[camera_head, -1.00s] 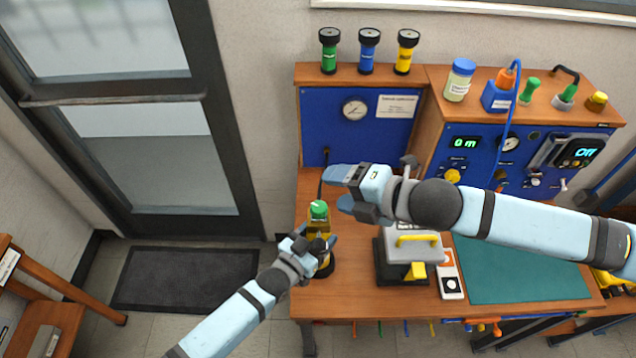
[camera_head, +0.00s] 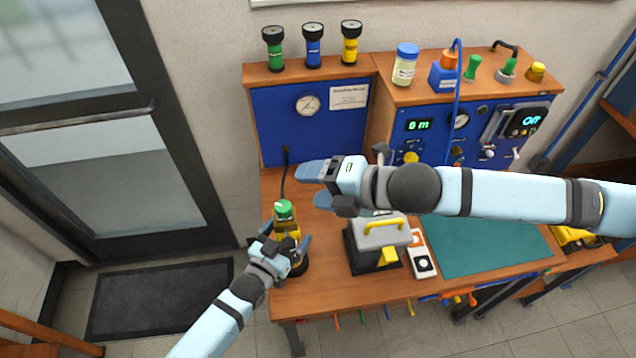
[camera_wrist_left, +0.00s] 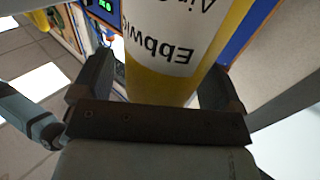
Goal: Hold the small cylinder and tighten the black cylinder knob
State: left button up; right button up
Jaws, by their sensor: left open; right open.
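The small cylinder (camera_head: 288,228) is yellow with a green top and stands upright at the table's left end. My left gripper (camera_head: 286,240) is open with its fingers on either side of the cylinder's body. In the left wrist view, the yellow cylinder (camera_wrist_left: 160,85) with its white printed label fills the space between the dark fingers; I cannot tell whether they touch it. My right gripper (camera_head: 318,185) is open and empty, above and to the right of the green top, pointing left. I cannot clearly make out a black knob on the cylinder.
A grey box with a yellow handle (camera_head: 382,236) stands right of the cylinder. A green mat (camera_head: 490,248) lies further right. A blue panel with a gauge (camera_head: 308,104) rises behind, with a dark hose hanging from it. Several torches and bottles stand on the upper shelf.

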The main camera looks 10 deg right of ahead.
pick_arm(q)
jog(key=b+v, duration=0.5)
jog(key=v, duration=2.1)
jog(key=shift+s, duration=0.3)
jog(key=shift+a, duration=0.15)
